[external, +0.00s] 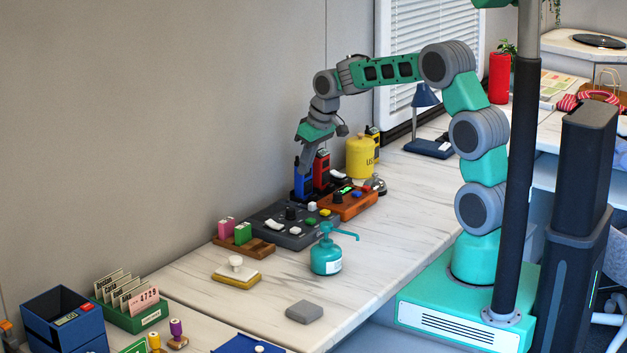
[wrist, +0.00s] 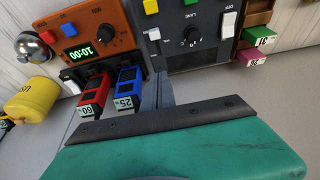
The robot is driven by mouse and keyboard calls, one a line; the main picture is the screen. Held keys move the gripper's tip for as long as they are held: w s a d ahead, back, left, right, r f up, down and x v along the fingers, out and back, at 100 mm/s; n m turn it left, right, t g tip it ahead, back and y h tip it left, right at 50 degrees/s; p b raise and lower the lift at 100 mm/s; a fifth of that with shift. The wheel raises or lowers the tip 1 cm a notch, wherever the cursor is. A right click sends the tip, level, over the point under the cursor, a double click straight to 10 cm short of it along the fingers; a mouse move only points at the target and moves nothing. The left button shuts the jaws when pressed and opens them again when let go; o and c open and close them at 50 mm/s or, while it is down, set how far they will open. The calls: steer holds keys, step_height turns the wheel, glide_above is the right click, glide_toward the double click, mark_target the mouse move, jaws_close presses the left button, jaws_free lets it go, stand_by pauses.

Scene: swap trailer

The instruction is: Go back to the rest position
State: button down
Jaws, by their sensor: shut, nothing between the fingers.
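My gripper (external: 307,164) is shut and empty. It hangs at the end of my outstretched arm, above the back of the white marbled counter (external: 205,301). It points down close to a blue handheld device (external: 303,182) and a red one (external: 321,170) that stand upright side by side. In the wrist view my closed fingers (wrist: 157,92) show right beside the blue device (wrist: 126,88), labelled 25. The red device (wrist: 95,93) is further left there. I cannot tell whether the fingers touch the blue device.
Close by are a dark control box (external: 283,225), an orange box with a green display (external: 348,205) and a yellow canister (external: 360,157). A teal pump bottle (external: 326,256) stands nearer my base. A blue lamp (external: 428,140) is behind my arm. The wall is close behind the gripper.

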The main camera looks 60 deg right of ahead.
steer(key=shift+s+r, duration=0.25)
steer(key=shift+r, duration=0.45)
steer(key=s+f, duration=0.2)
steer(key=s+f+m+g, duration=0.1)
steer(key=s+f, duration=0.1)
steer(key=s, duration=0.1)
steer(key=s+f+g, duration=0.1)
steer(key=s+f, duration=0.1)
steer(key=f, duration=0.1)
steer(key=shift+s+a+m, duration=0.2)
steer(key=shift+a+m, duration=0.1)
steer(key=shift+a, duration=0.05)
steer(key=s, duration=0.3)
steer(key=s+a+f+g, duration=0.1)
steer(key=s, duration=0.2)
steer(key=s+a+g, duration=0.1)
steer(key=s, duration=0.2)
steer(key=shift+s+f+m, duration=0.25)
steer(key=shift+f+m, duration=0.05)
steer(key=s+a+r+p, duration=0.1)
steer(key=s+a+r, duration=0.1)
steer(key=s, duration=0.3)
steer(key=s+a+r+p, duration=0.1)
steer(key=s+a+r, duration=0.15)
steer(key=s, duration=0.35)
steer(key=w+a+r+n+t+p, duration=0.1)
steer(key=a+r+n+t, duration=0.1)
steer(key=r, duration=0.5)
steer(key=shift+a+t, duration=0.6)
steer(key=shift+a, duration=0.35)
